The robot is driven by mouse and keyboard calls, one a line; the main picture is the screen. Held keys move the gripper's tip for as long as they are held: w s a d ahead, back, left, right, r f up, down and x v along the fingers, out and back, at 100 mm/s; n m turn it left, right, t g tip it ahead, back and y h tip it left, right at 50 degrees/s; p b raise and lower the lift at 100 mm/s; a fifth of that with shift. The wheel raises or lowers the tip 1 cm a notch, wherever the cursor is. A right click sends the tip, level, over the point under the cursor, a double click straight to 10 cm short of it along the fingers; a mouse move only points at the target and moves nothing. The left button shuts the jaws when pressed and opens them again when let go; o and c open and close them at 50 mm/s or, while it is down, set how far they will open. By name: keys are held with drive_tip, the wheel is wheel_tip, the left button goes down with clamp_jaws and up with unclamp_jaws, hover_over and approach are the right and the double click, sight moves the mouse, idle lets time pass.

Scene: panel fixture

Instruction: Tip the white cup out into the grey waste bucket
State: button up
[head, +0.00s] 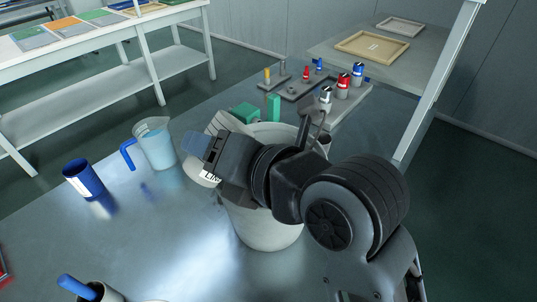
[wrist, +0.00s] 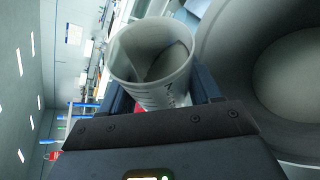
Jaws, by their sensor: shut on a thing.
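The white cup (wrist: 150,92) is between my gripper's jaws in the wrist view, its open mouth and dark grey inner shadow showing; I cannot tell whether anything is inside. In the head view my gripper (head: 203,148) covers much of the cup (head: 221,122). The cup is tilted well over on its side, beside and above the left rim of the grey waste bucket (head: 266,230). The bucket stands upright on the table and also fills the right of the wrist view (wrist: 222,45). My arm hides part of its mouth.
A blue-handled jug (head: 156,148) of pale blue liquid and a blue cup (head: 83,179) stand left of the bucket. The front left table is mostly clear.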

drive_tip(key=shift+r+m+y+p, duration=0.3)
drive_tip(key=shift+r+m+p, duration=0.1)
drive_tip(key=shift+p, duration=0.15)
drive_tip(key=shift+f+m+g+y, duration=0.3)
drive_tip(key=shift+f+m+y, duration=0.1)
drive_tip(key=shift+m, duration=0.3)
idle(1.1)
drive_tip(key=shift+r+m+y+p, duration=0.3)
drive_tip(key=shift+r+m+p, duration=0.25)
drive_tip(key=shift+p, duration=0.65)
idle(0.9)
drive_tip(key=shift+w+d+f+m+y+b, duration=0.5)
drive_tip(key=shift+d+m+b, duration=0.2)
drive_tip(key=shift+b, duration=0.9)
idle(0.4)
drive_tip(key=shift+w+d+f+m+b, duration=0.2)
drive_tip(key=shift+m+b, duration=0.35)
drive_tip(key=shift+b, duration=0.7)
